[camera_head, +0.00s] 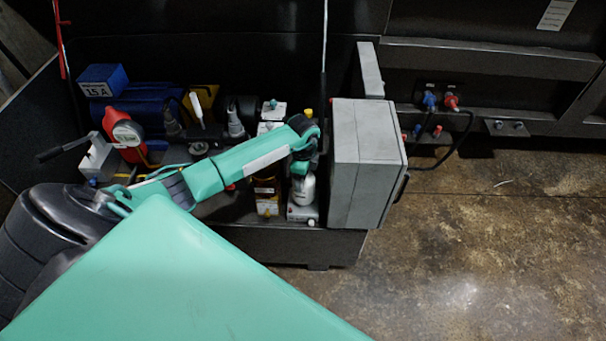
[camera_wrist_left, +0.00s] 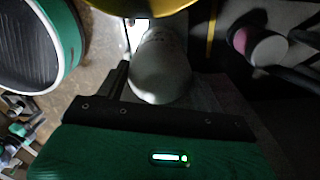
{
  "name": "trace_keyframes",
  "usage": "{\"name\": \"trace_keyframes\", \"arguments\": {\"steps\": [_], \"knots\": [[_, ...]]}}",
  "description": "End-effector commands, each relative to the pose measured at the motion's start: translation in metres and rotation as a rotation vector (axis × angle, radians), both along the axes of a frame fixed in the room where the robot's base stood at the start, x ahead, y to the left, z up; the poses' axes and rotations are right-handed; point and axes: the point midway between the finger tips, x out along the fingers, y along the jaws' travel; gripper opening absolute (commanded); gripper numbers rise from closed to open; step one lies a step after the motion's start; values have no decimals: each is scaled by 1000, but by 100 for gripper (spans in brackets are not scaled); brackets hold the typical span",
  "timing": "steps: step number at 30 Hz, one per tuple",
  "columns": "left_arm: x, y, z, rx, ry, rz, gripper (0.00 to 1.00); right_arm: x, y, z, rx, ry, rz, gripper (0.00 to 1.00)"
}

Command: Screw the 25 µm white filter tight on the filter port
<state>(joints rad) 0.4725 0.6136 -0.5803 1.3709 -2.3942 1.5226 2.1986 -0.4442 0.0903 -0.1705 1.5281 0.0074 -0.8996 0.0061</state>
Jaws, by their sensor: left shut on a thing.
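The white filter (camera_head: 302,192) stands upright on a pale block (camera_head: 302,214) between an amber unit and the grey cabinet. My left gripper (camera_head: 303,168) is at the filter's upper part, with the teal arm reaching in from the left. In the left wrist view the white filter (camera_wrist_left: 160,70) lies between the dark fingers, and the gripper is shut on it. The filter's lettering is too blurred to read. The filter port's joint with the filter is hidden. My right gripper is not in view.
The grey cabinet (camera_head: 365,165) stands close at the right of the filter. The amber unit (camera_head: 267,192) stands close at its left. The floor at right is clear.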

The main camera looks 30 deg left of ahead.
Motion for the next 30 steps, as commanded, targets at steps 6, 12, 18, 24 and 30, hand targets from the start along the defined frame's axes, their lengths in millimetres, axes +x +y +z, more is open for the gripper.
{"name": "trace_keyframes", "arguments": {"steps": [6,12,18,24,30], "knots": [[2,1,0,3,-3,-250,44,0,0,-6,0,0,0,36],[1,1,0,1,-1,-409,44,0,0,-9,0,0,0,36],[1,1,0,0,-2,-422,44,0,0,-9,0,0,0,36],[2,1,0,0,-2,-462,44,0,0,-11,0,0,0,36],[2,1,-1,3,-2,-696,44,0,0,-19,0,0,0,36]]}}
